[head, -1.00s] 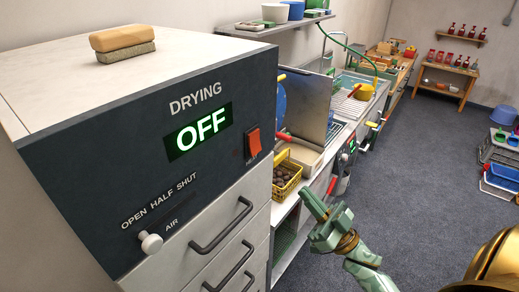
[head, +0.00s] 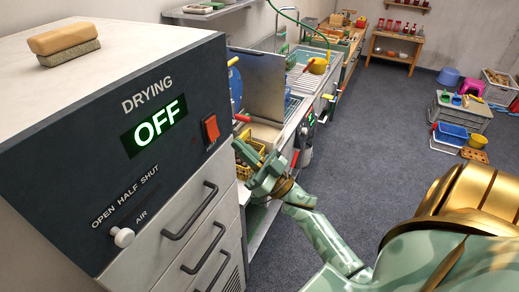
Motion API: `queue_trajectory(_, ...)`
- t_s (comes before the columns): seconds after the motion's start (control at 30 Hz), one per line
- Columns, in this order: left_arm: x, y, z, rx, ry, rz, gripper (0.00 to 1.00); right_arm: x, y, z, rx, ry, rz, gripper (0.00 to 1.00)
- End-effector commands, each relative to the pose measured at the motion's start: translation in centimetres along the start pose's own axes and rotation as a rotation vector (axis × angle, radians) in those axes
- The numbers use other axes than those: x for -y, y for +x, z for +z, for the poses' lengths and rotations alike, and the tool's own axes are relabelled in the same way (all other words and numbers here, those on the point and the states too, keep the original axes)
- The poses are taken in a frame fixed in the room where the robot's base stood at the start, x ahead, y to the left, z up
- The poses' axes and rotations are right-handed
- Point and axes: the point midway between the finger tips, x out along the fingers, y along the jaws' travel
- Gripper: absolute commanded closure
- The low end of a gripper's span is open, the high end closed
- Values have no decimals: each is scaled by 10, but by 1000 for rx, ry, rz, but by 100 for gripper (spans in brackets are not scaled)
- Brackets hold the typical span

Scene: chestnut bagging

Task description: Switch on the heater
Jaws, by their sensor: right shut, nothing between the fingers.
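The drying heater (head: 75,165) is a cabinet with a dark front panel at the left. Its display (head: 155,127) reads OFF in lit letters. A red rocker switch (head: 211,129) sits on the panel right of the display. A white air knob (head: 122,236) is at the panel's lower left, near the OPEN HALF SHUT marks. My right gripper (head: 249,162) is green, shut and empty. In the picture it is below and right of the switch, apart from it. My left gripper is out of view.
A sponge-like block (head: 66,42) lies on the cabinet top. Drawers with dark handles (head: 190,212) are under the panel. A yellow basket (head: 246,150) is partly hidden behind my gripper. A long counter with a sink (head: 305,82) runs back.

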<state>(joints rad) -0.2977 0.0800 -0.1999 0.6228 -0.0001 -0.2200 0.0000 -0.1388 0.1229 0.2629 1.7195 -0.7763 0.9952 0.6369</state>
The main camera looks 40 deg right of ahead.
Motion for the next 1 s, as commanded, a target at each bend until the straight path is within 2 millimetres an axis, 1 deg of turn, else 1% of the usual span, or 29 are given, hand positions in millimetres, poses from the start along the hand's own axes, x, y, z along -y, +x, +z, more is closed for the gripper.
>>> queue_trajectory(0.03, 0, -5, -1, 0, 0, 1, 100, 0, 11, -1, -3, 0, 0, 100)
queue_trajectory(0.1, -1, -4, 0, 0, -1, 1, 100, 0, 17, 10, -2, 2, 2, 100)
queue_trajectory(0.3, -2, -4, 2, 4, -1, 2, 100, 0, 30, 26, 0, 1, 1, 100)
queue_trajectory(0.73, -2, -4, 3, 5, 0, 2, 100, 0, 32, 29, -1, 0, 0, 100)
queue_trajectory(0.83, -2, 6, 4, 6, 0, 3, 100, 0, 32, 34, -22, 0, -1, 100)
queue_trajectory(0.93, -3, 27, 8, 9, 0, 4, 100, 0, 33, 44, -73, 1, -1, 100)
queue_trajectory(0.97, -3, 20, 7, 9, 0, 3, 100, 0, 35, 39, -67, 1, 0, 100)
queue_trajectory(1.0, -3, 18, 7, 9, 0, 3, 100, 0, 36, 37, -66, 0, 0, 100)
